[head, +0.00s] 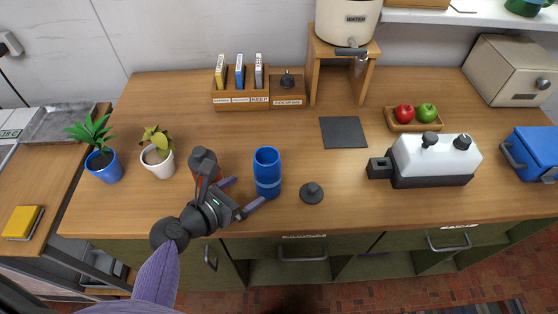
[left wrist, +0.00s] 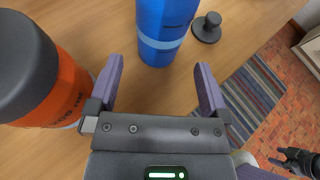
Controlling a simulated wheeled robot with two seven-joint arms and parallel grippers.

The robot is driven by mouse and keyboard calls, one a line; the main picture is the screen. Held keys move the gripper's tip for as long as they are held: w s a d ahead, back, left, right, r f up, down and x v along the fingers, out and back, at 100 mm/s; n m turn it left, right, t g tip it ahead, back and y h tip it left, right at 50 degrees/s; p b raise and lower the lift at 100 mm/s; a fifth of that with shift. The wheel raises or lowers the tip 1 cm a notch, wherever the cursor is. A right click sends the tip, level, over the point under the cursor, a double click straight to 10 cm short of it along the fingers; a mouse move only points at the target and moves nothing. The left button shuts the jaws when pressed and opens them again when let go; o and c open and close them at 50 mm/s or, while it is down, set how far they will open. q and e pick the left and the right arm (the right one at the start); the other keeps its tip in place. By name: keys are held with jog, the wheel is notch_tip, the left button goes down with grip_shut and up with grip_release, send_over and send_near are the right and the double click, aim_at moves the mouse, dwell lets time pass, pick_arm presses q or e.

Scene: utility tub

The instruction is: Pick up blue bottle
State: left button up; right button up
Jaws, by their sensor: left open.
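The blue bottle (head: 267,172) stands upright and open-topped near the front middle of the wooden counter, with a lighter band around it. My left gripper (head: 245,193) is open and empty, its two purple fingers pointing at the bottle from the left. In the left wrist view the blue bottle (left wrist: 166,30) is just ahead, between the lines of the open fingers (left wrist: 160,85); I see no contact. What seems to be my right gripper (left wrist: 292,160) shows small at the lower right of that view, its jaws unclear.
A dark round lid (head: 312,193) lies right of the bottle. An orange bottle with a dark cap (left wrist: 65,85) stands close beside my left gripper. Two potted plants (head: 158,158) are farther left. A dark square mat (head: 343,132) and a white-and-black machine (head: 434,160) are to the right.

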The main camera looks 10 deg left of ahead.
aim_at(259, 183)
pick_arm(q)
jog(key=b+x, duration=0.2)
jog(key=x, duration=0.5)
jog(key=shift+w+d+f, duration=0.15)
jog(key=shift+w+f, duration=0.05)
jog(key=shift+f, duration=0.1)
jog(key=shift+w+d, duration=0.15)
jog(key=shift+w, duration=0.15)
pick_arm(e)
jog(key=f, duration=0.1)
jog(key=s+f, duration=0.1)
jog(key=shift+s+a+f, duration=0.15)
jog(key=shift+a+f, duration=0.2)
jog(key=shift+f, duration=0.05)
